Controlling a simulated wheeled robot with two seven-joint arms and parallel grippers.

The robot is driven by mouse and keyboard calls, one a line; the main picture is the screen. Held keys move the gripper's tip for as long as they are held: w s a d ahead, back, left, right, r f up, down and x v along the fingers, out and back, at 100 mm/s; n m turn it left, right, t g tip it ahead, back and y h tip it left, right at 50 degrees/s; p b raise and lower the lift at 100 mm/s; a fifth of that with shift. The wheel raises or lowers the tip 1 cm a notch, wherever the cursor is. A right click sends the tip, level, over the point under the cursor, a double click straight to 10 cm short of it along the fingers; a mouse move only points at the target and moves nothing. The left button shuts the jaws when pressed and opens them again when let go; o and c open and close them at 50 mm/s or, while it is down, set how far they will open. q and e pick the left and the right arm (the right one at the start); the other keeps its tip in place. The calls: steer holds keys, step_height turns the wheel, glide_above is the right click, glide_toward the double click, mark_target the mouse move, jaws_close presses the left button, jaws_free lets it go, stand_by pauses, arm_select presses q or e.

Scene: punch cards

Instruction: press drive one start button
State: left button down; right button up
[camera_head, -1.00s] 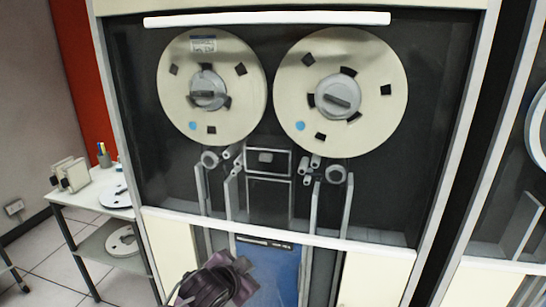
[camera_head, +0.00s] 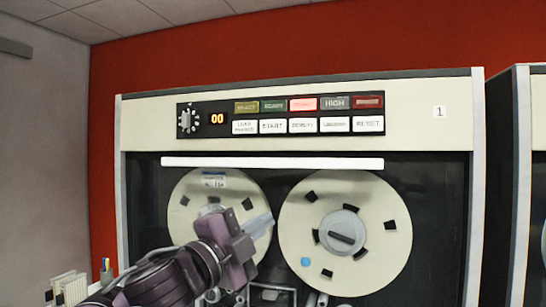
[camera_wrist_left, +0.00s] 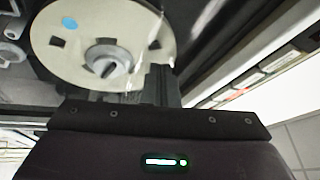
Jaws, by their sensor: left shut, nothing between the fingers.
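The tape drive marked "1" (camera_head: 439,112) fills the middle of the head view. Its black control panel (camera_head: 283,116) has a row of coloured lamps above a row of white buttons. The START button (camera_head: 273,126) is the second white one from the left, after the load button (camera_head: 244,127). My left gripper (camera_head: 262,224) is shut and empty, in front of the left reel (camera_head: 190,195), below and apart from the panel. In the left wrist view the gripper fingers (camera_wrist_left: 163,85) show before a reel (camera_wrist_left: 75,40), with the panel seen obliquely at right (camera_wrist_left: 260,75). My right gripper is not in view.
A white horizontal bar (camera_head: 272,163) crosses the drive between panel and reels. The right reel (camera_head: 345,235) is beside my gripper. Another drive (camera_head: 531,150) stands at the right edge. A pen cup (camera_head: 106,273) is at lower left.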

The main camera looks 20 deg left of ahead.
mark_target(260, 128)
arm_select(q)
steer(key=s+r+m+g+h, duration=0.1)
steer(key=s+r+m+h, duration=0.2)
steer(key=s+r+m, duration=0.2)
steer(key=s+r+m+g+h, duration=0.1)
steer(key=s+r+m+h, duration=0.2)
steer(key=r, duration=0.8)
steer(key=shift+s+r+m+h, duration=0.15)
steer(key=shift+s+m+h, duration=0.25)
steer(key=shift+s+m, duration=0.55)
steer(key=shift+w+a, duration=0.1)
steer(key=shift+w, duration=0.05)
steer(key=shift+w+p, duration=0.95)
steer(key=shift+w, duration=3.35)
steer(key=shift+w, duration=0.1)
steer(key=shift+w, duration=0.35)
